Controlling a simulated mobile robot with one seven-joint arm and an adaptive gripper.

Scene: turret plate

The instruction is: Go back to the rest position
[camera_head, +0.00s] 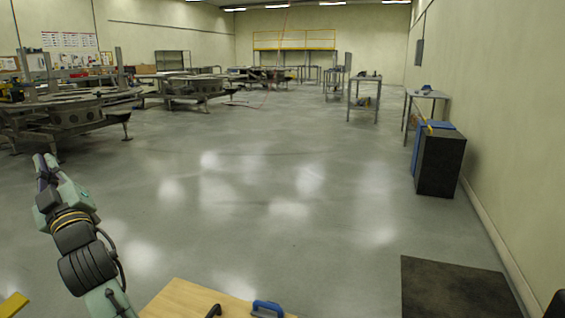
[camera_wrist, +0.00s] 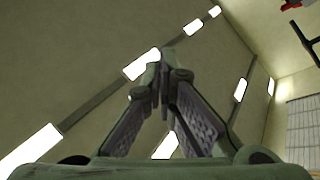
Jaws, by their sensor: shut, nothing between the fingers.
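My gripper (camera_head: 45,170) is raised over the floor at the left of the head view, at the end of my green and black arm. In the wrist view my gripper (camera_wrist: 163,85) has its fingertips together and holds nothing. It points up toward the ceiling and its lit strip lamps. No object touches it in either view.
A wooden top (camera_head: 185,297) with a blue-handled tool (camera_head: 267,307) lies at the bottom. A dark mat (camera_head: 460,288) and a black box (camera_head: 440,165) are on the right. Metal frames (camera_head: 75,115) stand at the back left. The middle floor is clear.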

